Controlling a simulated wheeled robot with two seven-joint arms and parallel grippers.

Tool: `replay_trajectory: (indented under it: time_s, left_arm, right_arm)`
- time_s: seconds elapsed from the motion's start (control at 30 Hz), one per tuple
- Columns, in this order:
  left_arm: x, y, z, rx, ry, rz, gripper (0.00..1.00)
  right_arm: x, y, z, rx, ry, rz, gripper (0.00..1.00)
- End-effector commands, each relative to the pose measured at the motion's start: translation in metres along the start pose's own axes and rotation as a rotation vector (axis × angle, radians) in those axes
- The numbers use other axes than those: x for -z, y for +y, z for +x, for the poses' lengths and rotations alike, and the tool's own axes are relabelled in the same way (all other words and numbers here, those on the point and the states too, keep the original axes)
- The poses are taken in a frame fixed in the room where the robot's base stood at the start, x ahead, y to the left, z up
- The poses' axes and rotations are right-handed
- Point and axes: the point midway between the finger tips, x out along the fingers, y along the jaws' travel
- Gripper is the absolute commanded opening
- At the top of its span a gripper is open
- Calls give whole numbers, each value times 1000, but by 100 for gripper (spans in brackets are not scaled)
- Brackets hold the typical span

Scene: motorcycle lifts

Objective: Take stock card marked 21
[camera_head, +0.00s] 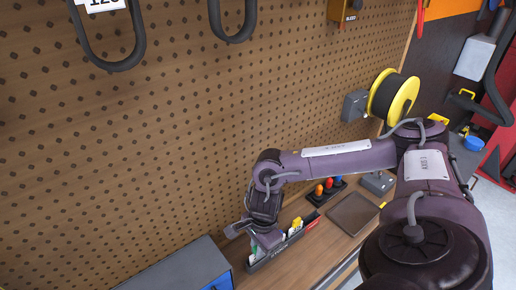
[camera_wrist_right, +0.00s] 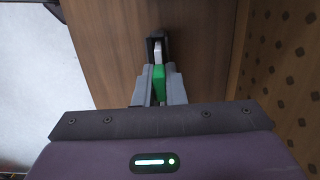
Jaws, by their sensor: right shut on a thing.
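A dark card rack (camera_head: 288,246) stands on the wooden bench, with several cards upright in it, including yellow and white ones. My right gripper (camera_head: 258,236) is over the left end of the rack, pointing down. In the right wrist view my right gripper (camera_wrist_right: 158,88) is shut on a green card (camera_wrist_right: 158,82), with one finger on each side of it. A white card shows just beyond it, inside the dark end of the rack (camera_wrist_right: 155,36). No number can be read on any card, and I cannot tell whether the green card is clear of the rack. My left gripper is not in view.
A grey-blue box (camera_head: 180,268) stands left of the rack. To the right are a holder with orange and blue items (camera_head: 325,190), a flat brown tray (camera_head: 353,214) and a yellow-flanged spool (camera_head: 393,97). The pegboard (camera_head: 150,130) rises close behind.

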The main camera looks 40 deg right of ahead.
Motion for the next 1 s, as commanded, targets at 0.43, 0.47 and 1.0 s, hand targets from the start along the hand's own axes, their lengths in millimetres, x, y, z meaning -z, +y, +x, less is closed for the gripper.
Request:
replay_trajectory:
  time_s: [0.43, 0.47, 1.0]
  left_arm:
    - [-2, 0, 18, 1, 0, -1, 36]
    - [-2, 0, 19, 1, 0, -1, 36]
    - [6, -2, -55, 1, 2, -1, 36]
  right_arm:
    - [-9, -1, -71, 7, -1, -2, 0]
    - [-9, -1, -77, 7, 0, -2, 0]
    - [-22, -1, -180, 6, 1, -2, 0]
